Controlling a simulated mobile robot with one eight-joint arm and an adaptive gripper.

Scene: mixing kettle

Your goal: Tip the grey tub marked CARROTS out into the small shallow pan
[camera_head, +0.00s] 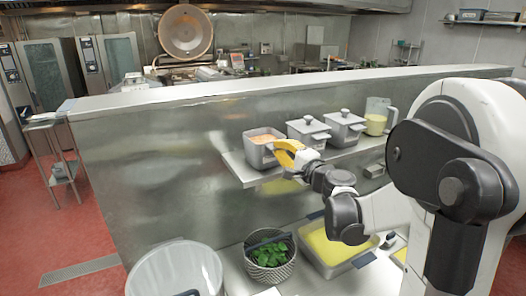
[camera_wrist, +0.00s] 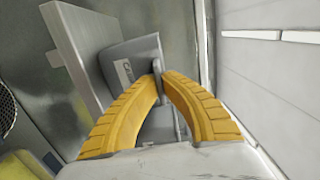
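The grey tub (camera_head: 256,157) stands at the left end of the wall shelf, open at the top with orange contents showing. In the wrist view my yellow fingers (camera_wrist: 162,82) close on both sides of a thin grey handle or tab of the tub. The tub looks upright and at shelf level. I cannot make out a small shallow pan for certain.
Two lidded grey tubs (camera_head: 308,132) (camera_head: 345,127) and a clear jug (camera_head: 377,117) stand further right on the shelf (camera_head: 240,172). Below are a white bucket (camera_head: 172,272), a basket of greens (camera_head: 271,270) and a tray of yellow contents (camera_head: 338,250). A metal partition (camera_head: 160,150) rises behind.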

